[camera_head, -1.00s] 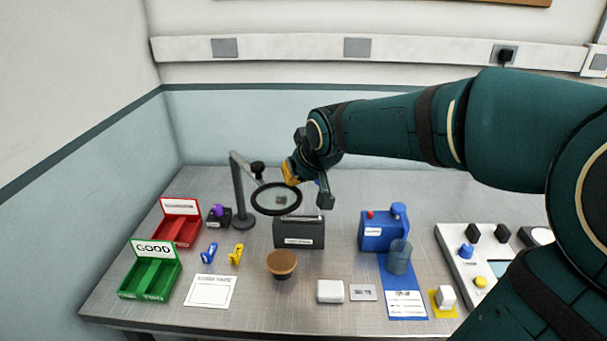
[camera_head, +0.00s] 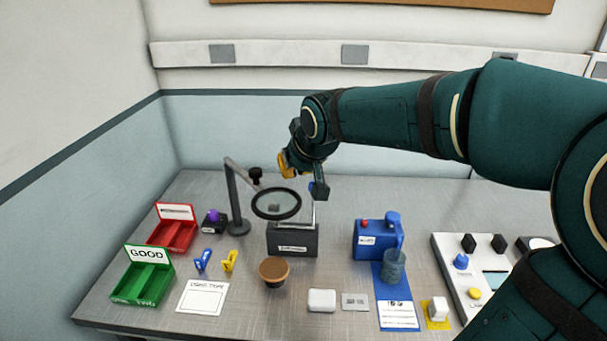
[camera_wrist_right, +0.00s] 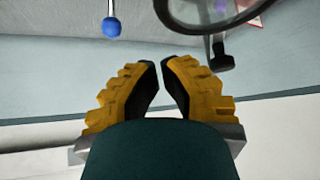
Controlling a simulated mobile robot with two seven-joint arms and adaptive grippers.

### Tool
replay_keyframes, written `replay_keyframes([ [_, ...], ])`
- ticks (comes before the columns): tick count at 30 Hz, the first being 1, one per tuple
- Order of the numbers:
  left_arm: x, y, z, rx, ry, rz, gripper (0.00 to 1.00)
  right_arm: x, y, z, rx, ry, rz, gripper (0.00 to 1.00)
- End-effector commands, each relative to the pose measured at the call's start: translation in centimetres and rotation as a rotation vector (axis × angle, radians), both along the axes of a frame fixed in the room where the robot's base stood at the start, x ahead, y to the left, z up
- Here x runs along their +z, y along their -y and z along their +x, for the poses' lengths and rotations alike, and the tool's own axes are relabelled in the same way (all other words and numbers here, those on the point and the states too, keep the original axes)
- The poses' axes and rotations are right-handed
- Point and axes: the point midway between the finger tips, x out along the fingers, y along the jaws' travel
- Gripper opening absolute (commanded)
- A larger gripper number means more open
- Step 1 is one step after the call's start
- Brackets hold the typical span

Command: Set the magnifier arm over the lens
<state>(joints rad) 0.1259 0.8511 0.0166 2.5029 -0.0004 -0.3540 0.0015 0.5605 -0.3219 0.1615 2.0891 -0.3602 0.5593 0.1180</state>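The magnifier has a dark upright post (camera_head: 235,200), a jointed arm with a black knob (camera_head: 255,173) and a round black-rimmed glass (camera_head: 277,204). The glass hangs tilted above and just behind-left of a black labelled box (camera_head: 292,240). I cannot pick out a separate lens on the bench for certain. My right gripper (camera_head: 284,166) is above and behind the magnifier glass, apart from it. In the right wrist view its yellow fingers (camera_wrist_right: 160,64) nearly meet, with nothing between them. The magnifier rim (camera_wrist_right: 205,28) shows at upper right there. My left gripper is out of view.
A rod with a blue knob (camera_head: 319,190) stands near the black box, close to my right gripper. Red (camera_head: 172,237) and green (camera_head: 142,284) bins stand left, a brown-topped round pot (camera_head: 274,270) in front, and a blue device (camera_head: 376,240) and control panel (camera_head: 465,270) right.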

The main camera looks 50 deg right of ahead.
Motion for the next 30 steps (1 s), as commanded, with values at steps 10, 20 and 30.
replay_keyframes([
  [10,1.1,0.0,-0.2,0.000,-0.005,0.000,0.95,4.3,-3.1,-0.1,-0.001,0.004,-0.003,0.00],
  [20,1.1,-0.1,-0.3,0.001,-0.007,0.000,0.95,4.7,-3.5,-0.1,-0.003,0.003,-0.003,0.00],
  [30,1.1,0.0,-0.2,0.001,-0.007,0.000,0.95,4.7,-3.4,-0.1,-0.004,0.004,-0.004,0.00],
])
